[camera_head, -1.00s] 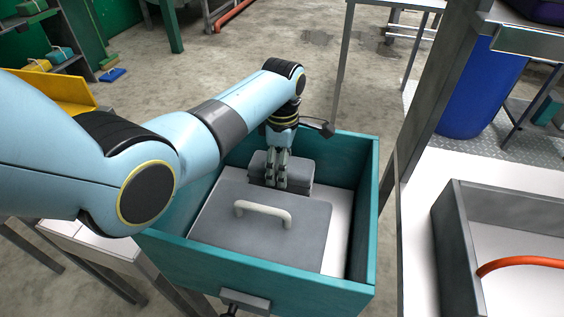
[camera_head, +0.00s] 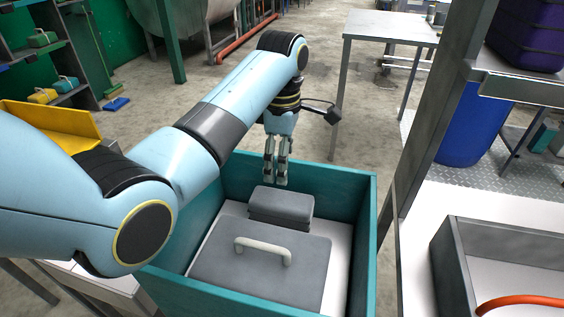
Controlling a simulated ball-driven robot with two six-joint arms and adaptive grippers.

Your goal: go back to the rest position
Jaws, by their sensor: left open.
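My left gripper (camera_head: 276,170) hangs fingers down over the back part of the teal box (camera_head: 250,295). It is open and holds nothing. Its fingertips are just above and behind a small grey block (camera_head: 281,207), apart from it as far as I can see. In front of the block, a flat grey lid (camera_head: 262,270) with a pale handle (camera_head: 263,249) lies inside the box. My left arm reaches in from the left, over the box's left side. My right gripper is not in view.
A grey tray (camera_head: 450,262) with an orange hose (camera_head: 520,302) stands at the right, past a metal post (camera_head: 433,110). A blue drum (camera_head: 470,125) is behind it. A yellow bin (camera_head: 50,122) and shelves are at the left. A small table (camera_head: 390,27) stands at the back.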

